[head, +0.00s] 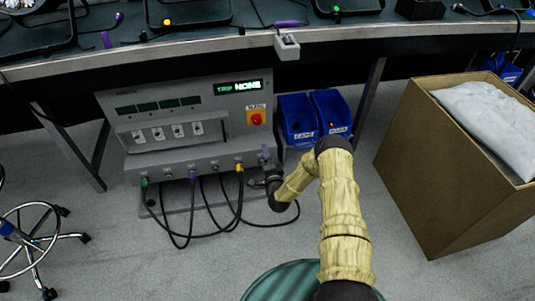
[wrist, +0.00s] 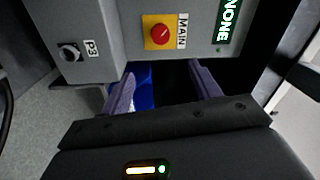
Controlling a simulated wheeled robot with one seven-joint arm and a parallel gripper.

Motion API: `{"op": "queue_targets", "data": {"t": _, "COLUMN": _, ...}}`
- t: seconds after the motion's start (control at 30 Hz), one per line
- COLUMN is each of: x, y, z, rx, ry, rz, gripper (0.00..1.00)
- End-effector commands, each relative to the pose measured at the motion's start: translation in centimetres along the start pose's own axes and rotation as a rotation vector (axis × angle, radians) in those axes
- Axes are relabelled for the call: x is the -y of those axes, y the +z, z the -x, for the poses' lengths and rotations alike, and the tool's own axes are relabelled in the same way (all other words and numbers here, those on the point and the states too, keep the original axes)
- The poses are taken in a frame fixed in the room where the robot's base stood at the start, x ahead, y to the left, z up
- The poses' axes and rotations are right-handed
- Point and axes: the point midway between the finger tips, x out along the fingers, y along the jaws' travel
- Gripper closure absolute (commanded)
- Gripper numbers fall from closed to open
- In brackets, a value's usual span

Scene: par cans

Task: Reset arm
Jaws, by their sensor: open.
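My gripper (wrist: 162,72) is open in the wrist view, with its two purple fingers apart and nothing seen held between them. In the head view my arm bends down to the lower right corner of a grey control cabinet (head: 200,150). There my gripper (head: 266,155) shows only in part, close to the cabinet's front. The red knob on the yellow MAIN plate (wrist: 160,32) is just beyond the fingertips in the wrist view. It also shows in the head view (head: 256,118). I cannot tell whether a finger touches the cabinet.
Two blue bins (head: 298,120) stand right of the cabinet. A tall cardboard box (head: 430,165) with a white bag (head: 490,118) is at the right. Black cables (head: 185,235) hang from the cabinet's sockets to the floor. A wheeled stool (head: 40,245) is at the left. The bench edge (head: 180,47) runs above.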

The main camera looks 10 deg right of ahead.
Motion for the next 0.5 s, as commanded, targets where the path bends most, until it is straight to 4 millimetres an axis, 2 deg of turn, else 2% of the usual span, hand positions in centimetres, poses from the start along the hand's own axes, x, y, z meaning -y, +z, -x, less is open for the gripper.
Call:
{"op": "queue_targets", "data": {"t": 0.13, "x": 0.0, "y": -0.04, "z": 0.75, "rx": -0.001, "ry": 0.0, "rz": 0.0, "gripper": 0.38}}
{"op": "queue_targets", "data": {"t": 0.5, "x": -0.06, "y": -0.14, "z": 0.72, "rx": -0.003, "ry": 0.0, "rz": 0.0, "gripper": 0.38}}
